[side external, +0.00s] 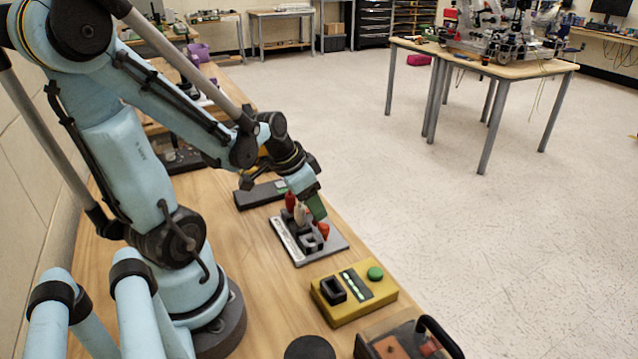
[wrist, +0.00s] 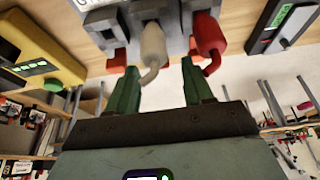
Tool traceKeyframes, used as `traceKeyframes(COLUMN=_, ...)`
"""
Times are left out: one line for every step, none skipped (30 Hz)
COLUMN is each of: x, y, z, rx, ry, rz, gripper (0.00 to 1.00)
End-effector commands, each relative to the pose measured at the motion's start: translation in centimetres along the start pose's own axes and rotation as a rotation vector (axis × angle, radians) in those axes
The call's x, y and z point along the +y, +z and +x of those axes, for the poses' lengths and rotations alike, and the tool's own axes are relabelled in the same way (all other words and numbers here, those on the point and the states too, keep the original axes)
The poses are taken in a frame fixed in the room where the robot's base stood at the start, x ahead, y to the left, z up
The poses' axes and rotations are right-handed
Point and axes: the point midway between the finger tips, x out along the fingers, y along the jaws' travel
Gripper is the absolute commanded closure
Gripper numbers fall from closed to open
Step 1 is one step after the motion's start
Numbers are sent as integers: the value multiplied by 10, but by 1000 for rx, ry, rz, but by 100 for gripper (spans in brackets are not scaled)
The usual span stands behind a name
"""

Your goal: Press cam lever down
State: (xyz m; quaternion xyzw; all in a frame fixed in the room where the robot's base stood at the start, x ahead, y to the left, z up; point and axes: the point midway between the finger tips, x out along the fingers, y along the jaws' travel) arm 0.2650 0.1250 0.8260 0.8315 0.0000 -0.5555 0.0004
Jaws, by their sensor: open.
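A grey fixture (side external: 318,250) on the bench carries a red-handled lever (side external: 290,201) and a white-handled lever (side external: 301,215) side by side. I cannot tell from the frames which one is the cam lever. In the wrist view the white lever (wrist: 153,45) hangs almost between my fingers, and the red lever (wrist: 208,36) is just right of them. My gripper (wrist: 160,66) is open, its green fingers apart with nothing gripped. In the side view my gripper (side external: 316,206) is over the fixture, close to the levers; contact cannot be told.
A yellow box (side external: 342,308) with a green button and lit indicators stands nearer the camera. A dark box (side external: 258,196) with a green display lies beyond the fixture. A black-handled device (side external: 400,345) is at the bottom edge. The bench's right edge is close to the fixture.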

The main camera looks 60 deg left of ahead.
Motion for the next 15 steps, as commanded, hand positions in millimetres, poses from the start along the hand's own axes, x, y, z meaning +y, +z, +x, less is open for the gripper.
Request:
traceKeyframes(x=0, y=0, z=3, rx=0, ry=0, rz=1, gripper=49)
traceKeyframes(x=0, y=0, z=5, rx=0, ry=0, rz=1, gripper=49)
traceKeyframes(x=0, y=0, z=7, rx=0, ry=0, rz=1, gripper=49)
traceKeyframes(x=0, y=0, z=8, rx=0, ry=0, rz=1, gripper=49)
traceKeyframes(x=0, y=0, z=9, rx=0, ry=0, rz=1, gripper=49)
traceKeyframes(x=0, y=0, z=10, rx=0, ry=0, rz=1, gripper=49)
traceKeyframes(x=0, y=0, z=11, rx=0, ry=0, rz=1, gripper=49)
traceKeyframes(x=0, y=0, z=11, rx=0, ry=0, rz=1, gripper=49)
traceKeyframes(x=0, y=0, z=12, rx=0, ry=0, rz=1, gripper=49)
traceKeyframes(x=0, y=0, z=12, rx=0, ry=0, rz=1, gripper=49)
traceKeyframes(x=0, y=0, z=12, rx=0, ry=0, rz=1, gripper=49)
traceKeyframes(x=0, y=0, z=12, rx=0, ry=0, rz=1, gripper=49)
traceKeyframes(x=0, y=0, z=12, rx=0, ry=0, rz=1, gripper=49)
traceKeyframes(x=0, y=0, z=12, rx=0, ry=0, rz=1, gripper=49)
traceKeyframes(x=0, y=0, z=12, rx=0, ry=0, rz=1, gripper=49)
